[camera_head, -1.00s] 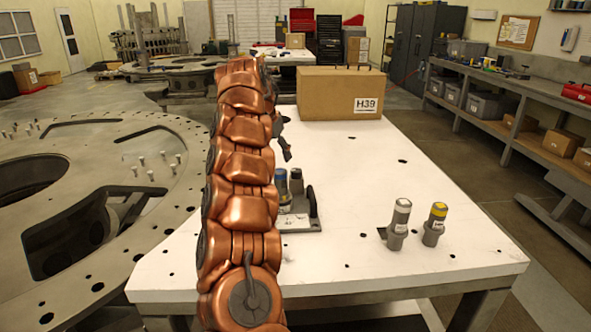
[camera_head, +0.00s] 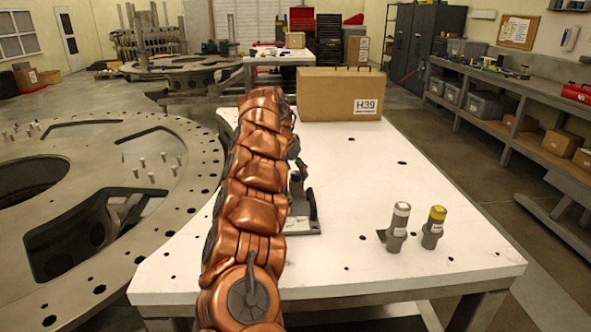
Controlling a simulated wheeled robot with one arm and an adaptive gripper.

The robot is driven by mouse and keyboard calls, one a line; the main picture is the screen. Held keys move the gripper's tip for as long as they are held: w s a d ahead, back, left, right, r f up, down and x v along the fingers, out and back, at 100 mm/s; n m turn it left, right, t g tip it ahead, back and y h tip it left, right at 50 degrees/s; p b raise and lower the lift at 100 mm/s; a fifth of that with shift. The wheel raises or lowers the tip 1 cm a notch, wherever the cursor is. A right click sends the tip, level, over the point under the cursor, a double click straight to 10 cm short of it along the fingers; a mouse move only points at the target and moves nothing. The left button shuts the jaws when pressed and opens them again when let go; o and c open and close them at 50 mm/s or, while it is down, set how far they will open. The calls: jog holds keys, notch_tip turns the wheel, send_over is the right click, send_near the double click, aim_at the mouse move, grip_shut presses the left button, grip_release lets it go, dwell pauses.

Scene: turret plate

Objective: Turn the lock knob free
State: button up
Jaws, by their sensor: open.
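My arm reaches forward over the white table, and its copper links hide much of what is behind them. A bit of my gripper (camera_head: 294,152) shows at the right side of the arm, just above a small dark grey fixture (camera_head: 302,228) on the table. The gripper is open; its fingertips are mostly hidden. The fixture has a base plate, an upright grey part (camera_head: 296,187) and a black curved handle-like piece (camera_head: 312,206) on its right. I cannot make out the lock knob or whether the gripper touches anything.
The white table (camera_head: 360,250) has free room right of the fixture. Two grey cylindrical tools, one white-topped (camera_head: 398,226) and one yellow-topped (camera_head: 433,228), stand at right. A cardboard box (camera_head: 325,95) is at the back. A big round metal plate (camera_head: 110,260) lies left.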

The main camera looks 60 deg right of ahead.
jog(key=shift+d+f, duration=0.1)
jog(key=shift+f, duration=0.2)
jog(key=c, duration=1.1)
jog(key=shift+c, duration=0.2)
